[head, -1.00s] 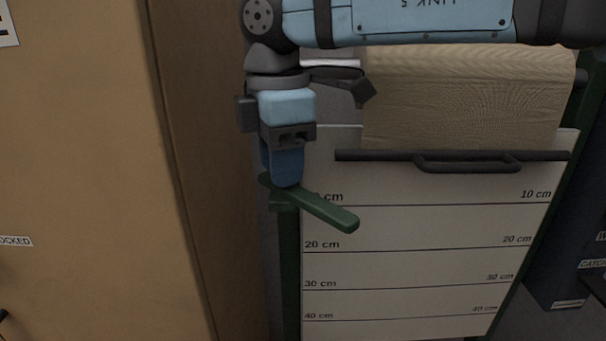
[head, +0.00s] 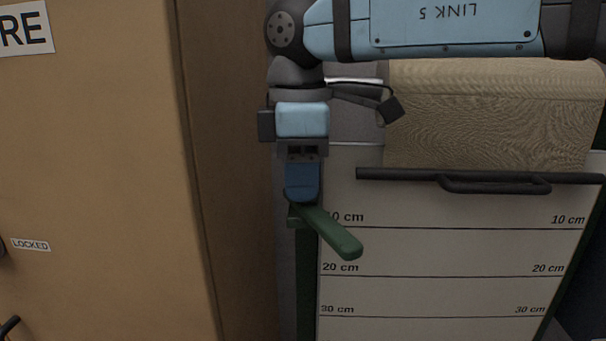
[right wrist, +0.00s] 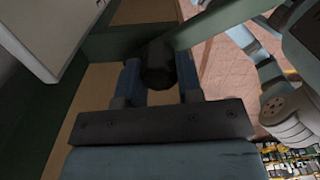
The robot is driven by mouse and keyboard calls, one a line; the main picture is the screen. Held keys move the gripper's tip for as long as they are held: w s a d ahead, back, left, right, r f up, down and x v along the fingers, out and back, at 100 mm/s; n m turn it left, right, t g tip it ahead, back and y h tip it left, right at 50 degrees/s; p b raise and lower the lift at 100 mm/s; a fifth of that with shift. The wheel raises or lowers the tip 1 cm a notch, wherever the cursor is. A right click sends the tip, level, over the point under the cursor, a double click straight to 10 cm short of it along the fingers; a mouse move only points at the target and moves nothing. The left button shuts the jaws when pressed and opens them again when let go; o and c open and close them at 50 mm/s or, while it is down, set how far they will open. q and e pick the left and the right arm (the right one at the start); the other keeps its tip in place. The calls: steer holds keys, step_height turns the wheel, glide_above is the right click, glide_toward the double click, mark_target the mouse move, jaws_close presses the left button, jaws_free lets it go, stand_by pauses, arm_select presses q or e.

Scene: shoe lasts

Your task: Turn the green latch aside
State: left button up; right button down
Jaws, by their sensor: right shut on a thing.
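The green latch (head: 332,233) is a flat bar on top of a green post (head: 306,285), at the left edge of the white marked panel. In the head view its free end points down and to the right. My right gripper (head: 302,192) reaches down onto the latch's left end. In the right wrist view, the blue fingers of the right gripper (right wrist: 158,72) are shut on a dark round knob (right wrist: 157,62), beside the green latch bar (right wrist: 215,22). The fingers hide the knob in the head view. My left gripper is not in view.
The white panel (head: 440,245) with centimetre lines stands just right of the latch. A dark handle bar (head: 480,178) crosses its top, below a tan roll (head: 480,115). A large tan cabinet (head: 95,150) with a LOCKED label stands close on the left.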

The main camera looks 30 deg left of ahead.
steer(key=c, duration=0.8)
jaws_free()
step_height(320, 180, up, 14)
steer(key=shift+f+p, duration=0.1)
steer(key=shift+p, duration=0.45)
